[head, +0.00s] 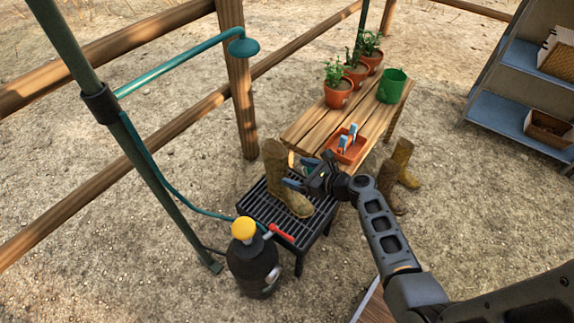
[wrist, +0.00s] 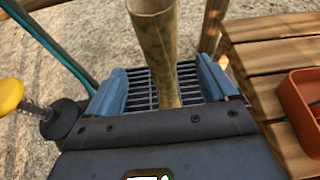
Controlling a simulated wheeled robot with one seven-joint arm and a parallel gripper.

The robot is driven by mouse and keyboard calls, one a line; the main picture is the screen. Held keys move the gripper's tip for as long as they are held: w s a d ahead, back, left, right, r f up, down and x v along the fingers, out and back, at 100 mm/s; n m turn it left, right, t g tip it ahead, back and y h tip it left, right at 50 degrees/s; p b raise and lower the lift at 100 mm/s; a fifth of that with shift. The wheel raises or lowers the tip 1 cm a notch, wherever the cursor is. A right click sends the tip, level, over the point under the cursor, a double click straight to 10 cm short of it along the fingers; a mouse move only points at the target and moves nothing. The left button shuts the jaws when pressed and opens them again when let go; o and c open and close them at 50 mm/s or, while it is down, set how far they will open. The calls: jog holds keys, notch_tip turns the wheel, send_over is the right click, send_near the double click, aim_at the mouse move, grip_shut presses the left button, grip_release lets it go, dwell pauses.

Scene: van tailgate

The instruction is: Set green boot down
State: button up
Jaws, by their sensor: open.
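A tall olive-green boot (head: 277,172) stands upright on a black slatted grate stand (head: 270,217) in the head view. Its toe points toward the lower right. In the wrist view the boot (wrist: 158,45) rises between the two blue fingers of my gripper (wrist: 164,92), with the grate's bars behind and below it. My gripper (head: 292,174) is open beside the boot's shaft, and a gap shows between each finger and the boot in the wrist view. The boot's lower part is partly hidden by my gripper's body in the wrist view.
A black sprayer with a yellow cap (head: 245,230) stands by the grate's front left. A wooden bench (head: 310,125) behind holds an orange tray (head: 345,150), potted plants and a green bucket (head: 392,86). Another pair of boots (head: 388,185) stands right of my gripper. A green shower pole (head: 150,160) rises at left.

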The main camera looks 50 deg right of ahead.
jog(key=shift+p+v, duration=0.35)
jog(key=shift+v, duration=1.9)
jog(key=s+a+f+n+g, duration=0.1)
jog(key=s+a+n, duration=0.25)
jog(key=a, duration=0.35)
jog(key=s+a+f+n+g, duration=0.1)
jog(key=s+a+n, duration=0.1)
jog(key=a+n, duration=0.35)
jog(key=s+a+r+n+h, duration=0.2)
jog(key=s+a+r+n, duration=0.4)
jog(key=s, duration=0.4)
jog(key=s+a+r+n+t, duration=0.1)
jog(key=s+r+n, duration=0.2)
jog(key=r+n, duration=0.3)
jog(key=s+a+r+n+t+y, duration=0.1)
jog(key=s+a+r+n, duration=0.1)
jog(key=s+r+n, duration=0.2)
jog(key=s+a+r+n+t+y, duration=0.1)
jog(key=s+r+n, duration=0.2)
jog(key=r+n, duration=0.7)
notch_tip(320, 180, up, 3)
jog(key=shift+s+a+r+t, duration=0.1)
jog(key=shift+s+a+t, duration=0.1)
jog(key=shift+s+t, duration=0.15)
